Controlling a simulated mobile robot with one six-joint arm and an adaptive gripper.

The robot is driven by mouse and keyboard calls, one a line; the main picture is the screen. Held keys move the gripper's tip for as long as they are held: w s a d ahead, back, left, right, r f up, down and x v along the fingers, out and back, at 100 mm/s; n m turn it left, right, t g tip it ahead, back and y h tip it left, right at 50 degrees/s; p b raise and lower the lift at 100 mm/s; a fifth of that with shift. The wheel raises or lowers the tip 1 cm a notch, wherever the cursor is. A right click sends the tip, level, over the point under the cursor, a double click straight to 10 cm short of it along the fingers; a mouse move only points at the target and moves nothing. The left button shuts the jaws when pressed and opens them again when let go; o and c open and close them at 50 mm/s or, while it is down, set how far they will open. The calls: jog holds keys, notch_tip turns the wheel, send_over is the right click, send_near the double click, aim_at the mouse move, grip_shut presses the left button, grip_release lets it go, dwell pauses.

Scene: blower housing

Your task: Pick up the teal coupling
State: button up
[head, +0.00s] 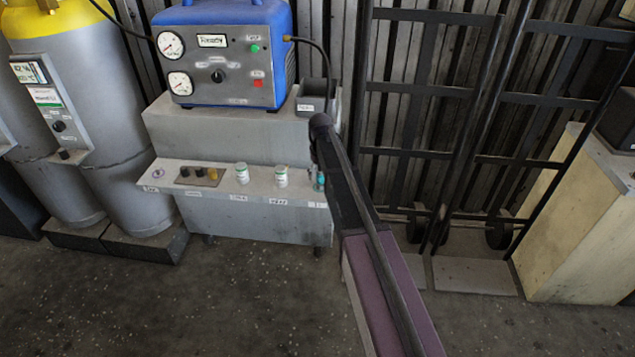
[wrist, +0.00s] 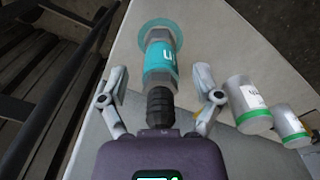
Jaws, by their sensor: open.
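The teal coupling (wrist: 158,55) stands in the wrist view with a grey metal fitting at its top, a black ribbed part at its lower end and a pale teal ring around its far end. My gripper (wrist: 159,88) is open, with one finger on each side of the coupling and visible gaps to both. In the head view the teal coupling (head: 319,182) is small at the right end of the low grey shelf (head: 260,208). My arm reaches to that end and partly hides the area; the gripper is hard to make out there.
Two white canisters with green bands, one (wrist: 248,105) close to my right finger and another (wrist: 290,125) beyond it, stand beside the coupling. A small tray (head: 200,177) with dark and brass parts lies further left on the shelf. A black rack (head: 440,100) stands to the right.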

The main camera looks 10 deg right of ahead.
dwell(0.5)
grip_shut()
jog(key=shift+r, duration=0.25)
notch_tip(320, 180, up, 4)
jog(key=p, duration=0.4)
jog(key=shift+f, duration=0.1)
jog(key=s+a+p, duration=0.1)
jog(key=s, duration=1.5)
jog(key=shift+a+r, duration=0.15)
jog(key=shift+r, duration=0.25)
jog(key=shift+s, duration=0.1)
